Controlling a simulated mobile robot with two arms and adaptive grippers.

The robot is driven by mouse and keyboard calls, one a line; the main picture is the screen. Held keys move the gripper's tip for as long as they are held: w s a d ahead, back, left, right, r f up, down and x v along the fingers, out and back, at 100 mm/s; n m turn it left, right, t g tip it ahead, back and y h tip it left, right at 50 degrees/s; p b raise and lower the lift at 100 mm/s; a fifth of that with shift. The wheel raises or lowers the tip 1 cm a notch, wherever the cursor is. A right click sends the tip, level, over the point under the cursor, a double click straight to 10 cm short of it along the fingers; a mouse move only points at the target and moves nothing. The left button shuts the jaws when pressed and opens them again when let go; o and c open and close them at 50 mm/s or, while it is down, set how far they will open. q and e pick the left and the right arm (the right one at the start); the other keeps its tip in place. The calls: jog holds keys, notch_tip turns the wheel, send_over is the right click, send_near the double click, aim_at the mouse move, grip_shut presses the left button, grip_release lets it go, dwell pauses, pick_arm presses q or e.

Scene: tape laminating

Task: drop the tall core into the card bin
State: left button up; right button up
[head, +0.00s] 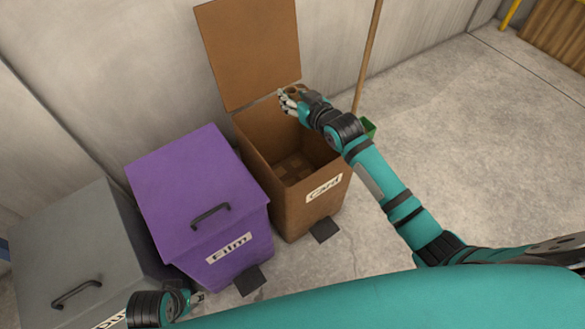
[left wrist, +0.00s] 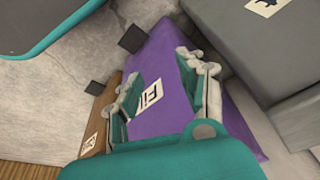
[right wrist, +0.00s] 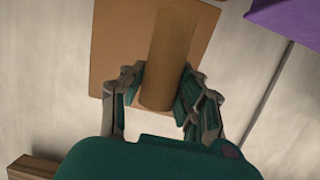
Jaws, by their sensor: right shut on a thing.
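The tall core (right wrist: 170,55) is a brown cardboard tube, clasped between the fingers of my right gripper (right wrist: 160,88) in the right wrist view. In the head view my right gripper (head: 288,100) is over the back of the card bin (head: 295,213), near the foot of its raised lid (head: 250,50). Only a little of the core shows there, the rest being hidden by the hand. The brown bin is labelled Card and stands open. My left gripper (left wrist: 165,88) is open and empty, above the purple film bin in the left wrist view.
The purple film bin (head: 185,180) stands shut, left of the card bin. A grey bin (head: 75,240) with a shut lid is further left. A pole (head: 368,55) and a green object (head: 369,128) are right of the card bin. The concrete floor at right is clear.

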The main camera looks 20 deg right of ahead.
pick_arm(q)
notch_tip(320, 180, up, 6)
jog(key=s+r+t+b, duration=0.1)
jog(key=b, duration=0.4)
jog(key=w+d+r+t+b, duration=0.1)
jog(key=w+r+t, duration=0.1)
jog(key=w+t, duration=0.1)
jog(key=w+d+r+t+h+b, duration=0.1)
jog(key=w+d+r+t, duration=0.1)
jog(key=w, duration=0.3)
jog(key=w+d+r+t+h+b, duration=0.1)
jog(key=w+r+t, duration=0.1)
jog(key=w, duration=0.3)
jog(key=shift+d+r+t+b, duration=0.3)
jog(key=shift+t+b, duration=0.1)
jog(key=shift+t, duration=0.4)
jog(key=shift+w+d+r+m+t+h, duration=0.1)
jog(key=shift+w+r+m+t+h, duration=0.25)
jog(key=shift+r, duration=0.25)
pick_arm(e)
jog(key=w+d+f, duration=0.3)
jog(key=f, duration=0.7)
jog(key=shift+w+d+f, duration=0.2)
jog(key=shift+d+f, duration=0.05)
jog(key=shift+d, duration=0.1)
jog(key=o, duration=1)
